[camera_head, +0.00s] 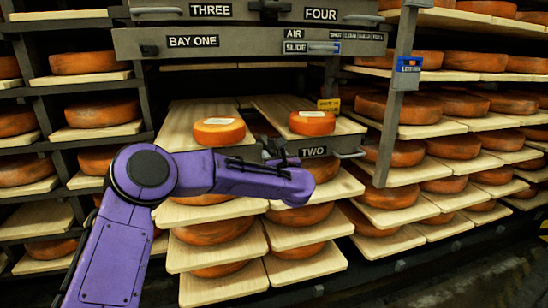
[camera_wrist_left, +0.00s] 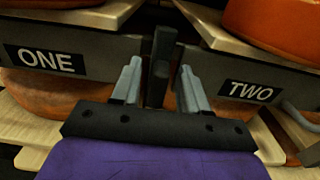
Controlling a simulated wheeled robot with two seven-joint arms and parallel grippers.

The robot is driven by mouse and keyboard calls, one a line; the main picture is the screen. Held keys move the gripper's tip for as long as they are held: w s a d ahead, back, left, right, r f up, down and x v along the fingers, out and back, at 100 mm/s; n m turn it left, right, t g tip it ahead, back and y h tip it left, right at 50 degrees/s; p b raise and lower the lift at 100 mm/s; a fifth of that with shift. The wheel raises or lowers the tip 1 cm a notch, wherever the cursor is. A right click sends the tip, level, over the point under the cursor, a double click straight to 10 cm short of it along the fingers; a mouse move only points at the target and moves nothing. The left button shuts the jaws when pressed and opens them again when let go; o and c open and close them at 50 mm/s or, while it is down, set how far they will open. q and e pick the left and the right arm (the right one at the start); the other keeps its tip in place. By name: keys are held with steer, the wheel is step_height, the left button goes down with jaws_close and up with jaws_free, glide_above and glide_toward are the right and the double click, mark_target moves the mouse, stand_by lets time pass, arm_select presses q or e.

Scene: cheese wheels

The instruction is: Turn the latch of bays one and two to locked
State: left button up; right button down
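The bay front labelled TWO (camera_head: 314,152) shows right of my left gripper in the head view; its sign also shows in the left wrist view (camera_wrist_left: 252,91). The bay front labelled ONE (camera_wrist_left: 47,60) shows at left in the wrist view and is hidden by my arm in the head view. A dark upright latch bar (camera_wrist_left: 160,65) stands between the two bay fronts. My left gripper (camera_head: 272,148) is open, its grey fingers (camera_wrist_left: 158,85) on either side of the latch, apparently with small gaps. My right gripper is not in view.
A grey beam with a BAY ONE sign (camera_head: 193,41) and an air slide handle (camera_head: 323,48) spans above. Orange cheese wheels (camera_head: 219,131) sit on wooden boards below it. Racks of cheese stand on both sides. A grey post (camera_head: 392,110) rises at right.

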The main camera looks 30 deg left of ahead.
arm_select(q)
jaws_close()
steer(key=shift+m, duration=0.3)
steer(key=m+p, duration=0.3)
steer(key=shift+w+d+r, duration=0.1)
steer(key=shift+w+d, duration=0.05)
steer(key=shift+d, duration=0.05)
steer(key=m+p, duration=0.2)
steer(key=m, duration=0.1)
steer(key=m+p, duration=0.2)
steer(key=shift+w+d+m, duration=0.2)
steer(key=shift+m, duration=0.2)
steer(key=m+p, duration=0.1)
steer(key=m, duration=0.1)
steer(key=m+p, duration=0.2)
steer(key=shift+w+d+f+m, duration=0.1)
steer(key=shift+f+m, duration=0.2)
steer(key=shift+f, duration=0.1)
steer(key=shift+f+m+p, duration=0.2)
steer(key=shift+m+p, duration=0.45)
steer(key=shift+m, duration=0.3)
steer(key=shift+f+m+p, duration=0.15)
steer(key=shift+m+p, duration=0.5)
steer(key=shift+m, duration=0.3)
steer(key=shift+f+m, duration=0.1)
steer(key=shift+m, duration=0.2)
